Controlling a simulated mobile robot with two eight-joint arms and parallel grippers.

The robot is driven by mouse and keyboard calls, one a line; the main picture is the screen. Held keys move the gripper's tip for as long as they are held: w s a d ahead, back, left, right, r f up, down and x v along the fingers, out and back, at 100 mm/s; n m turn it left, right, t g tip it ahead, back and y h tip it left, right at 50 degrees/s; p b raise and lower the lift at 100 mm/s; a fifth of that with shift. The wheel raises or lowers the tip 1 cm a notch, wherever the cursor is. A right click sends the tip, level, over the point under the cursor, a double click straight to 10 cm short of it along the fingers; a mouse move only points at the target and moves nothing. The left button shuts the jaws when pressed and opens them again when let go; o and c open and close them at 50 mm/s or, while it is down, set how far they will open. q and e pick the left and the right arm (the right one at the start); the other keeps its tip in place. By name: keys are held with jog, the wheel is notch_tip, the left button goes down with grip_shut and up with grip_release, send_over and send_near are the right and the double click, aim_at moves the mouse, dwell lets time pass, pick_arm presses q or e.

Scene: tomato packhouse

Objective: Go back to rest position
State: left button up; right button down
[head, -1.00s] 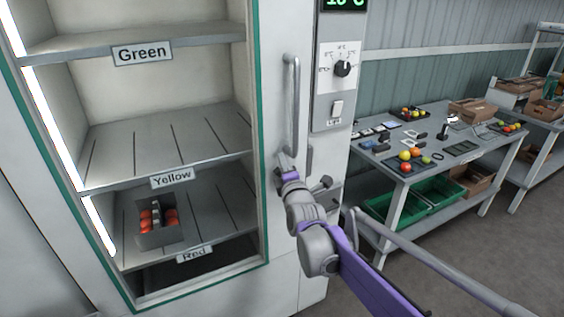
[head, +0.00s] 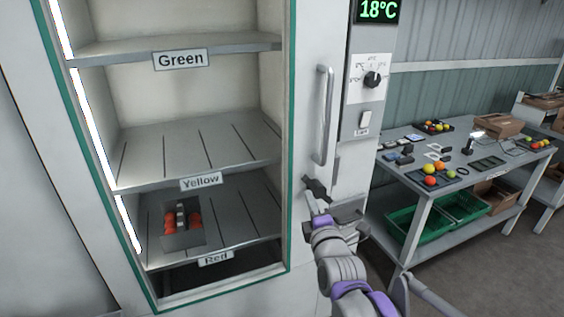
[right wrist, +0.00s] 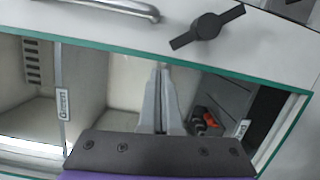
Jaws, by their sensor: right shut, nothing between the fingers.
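My right gripper (head: 340,208) is in front of the cabinet's right side, below the long door handle (head: 325,115). In the right wrist view its two fingers (right wrist: 162,68) are together and empty, with the shelves beyond them. A black latch-like knob (head: 318,188) is on the white panel close to the gripper; it also shows in the right wrist view (right wrist: 207,26). I cannot tell whether they touch. A grey box of red tomatoes (head: 183,238) stands on the shelf labelled Red. My left gripper is out of view.
Shelves labelled Green (head: 181,60) and Yellow (head: 201,182) are empty where visible. A control panel (head: 370,80) is right of the handle. A work table (head: 405,170) with trays, fruit and tools stands at the right, with green crates (head: 425,226) beneath.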

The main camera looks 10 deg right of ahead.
jog(key=s+f+m+g+p, duration=0.1)
jog(key=s+f+m+g, duration=0.3)
jog(key=s, duration=0.6)
jog(key=s+f+m+g+p, duration=0.1)
jog(key=s+f+m+g, duration=0.3)
jog(key=s+f+m, duration=0.4)
jog(key=s+a+f+m+g+p, duration=0.1)
jog(key=s+f+m+g, duration=0.3)
jog(key=s, duration=0.8)
notch_tip(320, 180, down, 3)
jog(key=m+p, duration=0.1)
jog(key=m, duration=0.2)
jog(key=shift+g+y, duration=0.3)
jog(key=shift+r, duration=0.15)
